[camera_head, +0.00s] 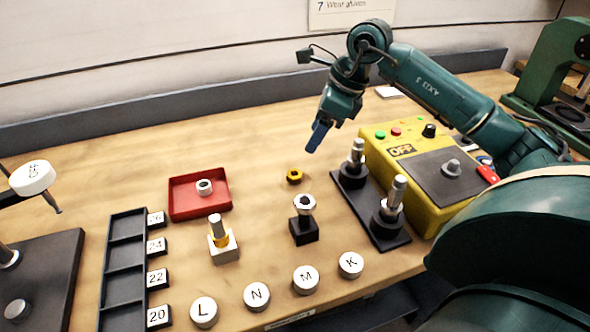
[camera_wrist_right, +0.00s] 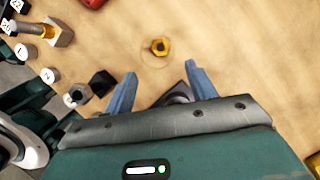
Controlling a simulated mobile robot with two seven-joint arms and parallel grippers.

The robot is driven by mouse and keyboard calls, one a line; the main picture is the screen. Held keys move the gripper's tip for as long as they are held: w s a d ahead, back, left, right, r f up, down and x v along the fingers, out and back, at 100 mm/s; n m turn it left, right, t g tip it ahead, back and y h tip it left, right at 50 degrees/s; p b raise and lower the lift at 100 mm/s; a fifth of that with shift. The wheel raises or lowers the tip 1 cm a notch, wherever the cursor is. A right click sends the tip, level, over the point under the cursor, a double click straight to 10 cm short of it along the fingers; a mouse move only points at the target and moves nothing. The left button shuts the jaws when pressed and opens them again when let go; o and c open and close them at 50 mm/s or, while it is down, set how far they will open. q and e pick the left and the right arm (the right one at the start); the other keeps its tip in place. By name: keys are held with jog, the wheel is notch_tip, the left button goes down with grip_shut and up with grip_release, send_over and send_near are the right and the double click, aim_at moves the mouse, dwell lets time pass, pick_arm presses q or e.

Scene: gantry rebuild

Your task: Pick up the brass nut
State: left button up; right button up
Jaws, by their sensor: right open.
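The brass nut (camera_head: 294,176) is a small gold ring lying flat on the wooden table, right of the red tray. It also shows in the right wrist view (camera_wrist_right: 159,47), ahead of the fingertips and roughly between their lines. My right gripper (camera_head: 318,136) hangs above the table, behind and a little right of the nut in the head view, touching nothing. Its blue fingers (camera_wrist_right: 160,77) are spread and empty. My left gripper is not in view.
The red tray (camera_head: 185,211) holds a grey nut (camera_head: 204,187). A black block with a silver nut (camera_head: 304,203) stands in front of the brass nut. A black base with posts (camera_head: 357,205) and a yellow control box (camera_head: 432,215) stand right. White lettered discs line the front.

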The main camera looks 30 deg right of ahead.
jog(key=x, duration=0.6)
jog(key=shift+a+f+p, duration=0.1)
jog(key=shift+p, duration=0.2)
jog(key=shift+d+p+x, duration=0.2)
jog(key=shift+p+x, duration=0.35)
jog(key=shift+x, duration=2.05)
jog(key=shift+s+f, duration=0.1)
jog(key=shift+c, duration=0.6)
jog(key=c, duration=0.9)
jog(key=shift+c, duration=0.2)
